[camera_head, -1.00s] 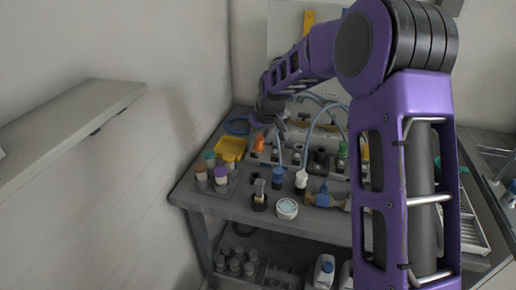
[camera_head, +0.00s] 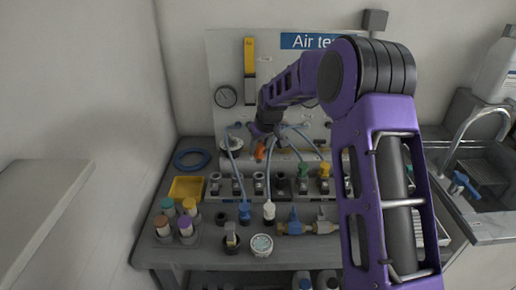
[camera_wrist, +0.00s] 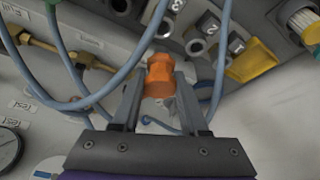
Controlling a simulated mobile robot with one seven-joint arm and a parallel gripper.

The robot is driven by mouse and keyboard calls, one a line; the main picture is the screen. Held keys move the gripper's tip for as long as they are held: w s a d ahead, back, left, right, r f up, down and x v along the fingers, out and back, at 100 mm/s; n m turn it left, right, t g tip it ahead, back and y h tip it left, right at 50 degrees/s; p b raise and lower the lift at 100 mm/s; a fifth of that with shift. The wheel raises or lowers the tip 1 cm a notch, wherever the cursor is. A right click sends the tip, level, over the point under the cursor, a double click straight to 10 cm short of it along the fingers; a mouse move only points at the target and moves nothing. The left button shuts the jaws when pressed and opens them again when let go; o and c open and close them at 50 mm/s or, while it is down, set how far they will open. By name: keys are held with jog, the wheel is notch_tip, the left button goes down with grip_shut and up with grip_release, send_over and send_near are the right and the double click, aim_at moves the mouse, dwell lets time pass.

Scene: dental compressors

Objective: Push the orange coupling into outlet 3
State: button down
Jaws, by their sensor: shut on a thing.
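My gripper (camera_wrist: 158,88) is shut on the orange coupling (camera_wrist: 159,75), with one finger on each side of it. In the head view the orange coupling (camera_head: 260,152) hangs below my gripper (camera_head: 264,138), behind and above the outlet row. Outlet 3 (camera_wrist: 165,29) seems to be the dark round opening beside the tag marked 3 (camera_wrist: 173,5) in the wrist view, just beyond the coupling. In the head view it appears to be the third from the left (camera_head: 258,184). The coupling looks apart from it; the exact gap is unclear.
Blue hoses (camera_wrist: 140,62) arch close to my gripper. A green coupling (camera_head: 303,169) sits farther right on the row. A yellow tray (camera_head: 187,188), capped jars (camera_head: 185,228) and a white-topped fitting (camera_head: 269,210) stand nearby. The board (camera_head: 225,70) rises behind.

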jog(key=shift+f+b, duration=0.9)
jog(key=shift+f, duration=1.75)
jog(key=shift+f, duration=0.2)
jog(key=shift+f+b, duration=1)
jog(key=shift+f, duration=0.15)
jog(key=shift+c, duration=1.8)
grip_release()
jog(key=v, duration=1.7)
jog(key=shift+s+p, duration=0.15)
jog(key=shift+p, duration=0.3)
jog(key=shift+d+r, duration=0.1)
